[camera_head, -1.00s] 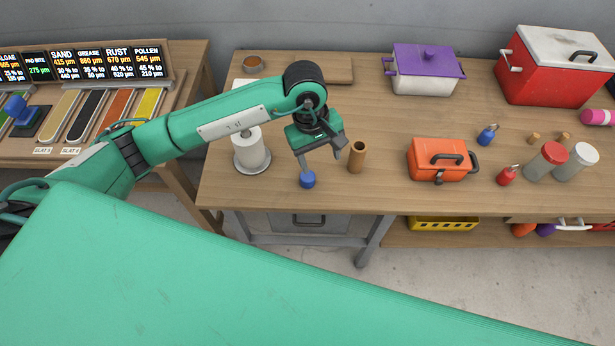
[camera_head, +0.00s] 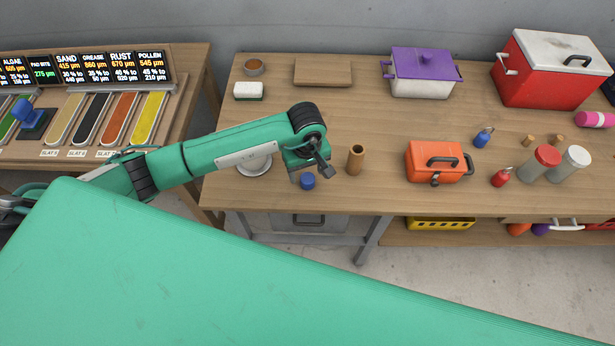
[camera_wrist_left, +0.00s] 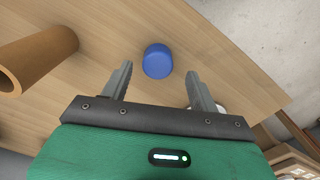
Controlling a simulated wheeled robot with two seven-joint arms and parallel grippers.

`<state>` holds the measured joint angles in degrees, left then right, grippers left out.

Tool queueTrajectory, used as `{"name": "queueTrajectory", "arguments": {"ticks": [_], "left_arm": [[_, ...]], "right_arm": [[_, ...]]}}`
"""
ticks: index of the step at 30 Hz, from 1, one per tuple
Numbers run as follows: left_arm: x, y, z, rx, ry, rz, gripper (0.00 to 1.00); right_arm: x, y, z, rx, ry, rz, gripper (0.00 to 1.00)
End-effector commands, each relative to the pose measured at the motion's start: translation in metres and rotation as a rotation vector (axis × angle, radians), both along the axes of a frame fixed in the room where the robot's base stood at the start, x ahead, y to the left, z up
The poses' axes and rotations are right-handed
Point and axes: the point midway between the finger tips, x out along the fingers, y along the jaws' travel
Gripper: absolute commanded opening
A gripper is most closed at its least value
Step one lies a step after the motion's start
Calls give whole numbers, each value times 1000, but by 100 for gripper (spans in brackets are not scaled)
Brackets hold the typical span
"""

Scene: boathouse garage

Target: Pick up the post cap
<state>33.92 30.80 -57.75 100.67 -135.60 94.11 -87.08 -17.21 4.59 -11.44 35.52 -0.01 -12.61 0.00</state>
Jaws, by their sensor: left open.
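The post cap looks to be the small round blue piece (camera_head: 308,181) on the wooden workbench (camera_head: 400,196), near its front edge. It also shows in the left wrist view as a blue cylinder (camera_wrist_left: 158,61), beyond and between the fingertips. My left gripper (camera_head: 308,168) is just above and behind it in the head view. In the left wrist view its fingers (camera_wrist_left: 160,82) are spread apart with nothing between them. The arm hides part of the gripper in the head view. My right gripper is not in view.
A brown hollow tube (camera_head: 355,160) stands upright just right of the gripper. An orange toolbox (camera_head: 432,160) is farther right. A white roll's base (camera_head: 253,165) is partly hidden behind my arm. Bare bench lies between the tube and the toolbox.

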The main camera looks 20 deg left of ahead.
Motion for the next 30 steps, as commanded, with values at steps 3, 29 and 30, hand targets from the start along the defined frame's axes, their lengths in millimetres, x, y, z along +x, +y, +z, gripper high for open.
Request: {"name": "queueTrajectory", "arguments": {"ticks": [3,29,30], "left_arm": [[1,-2,-13,-1,6,2,61],[3,-2,-37,-1,1,1,15],[3,-2,-37,-1,1,1,15]], "right_arm": [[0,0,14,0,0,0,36],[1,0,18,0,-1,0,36],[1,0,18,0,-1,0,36]]}}
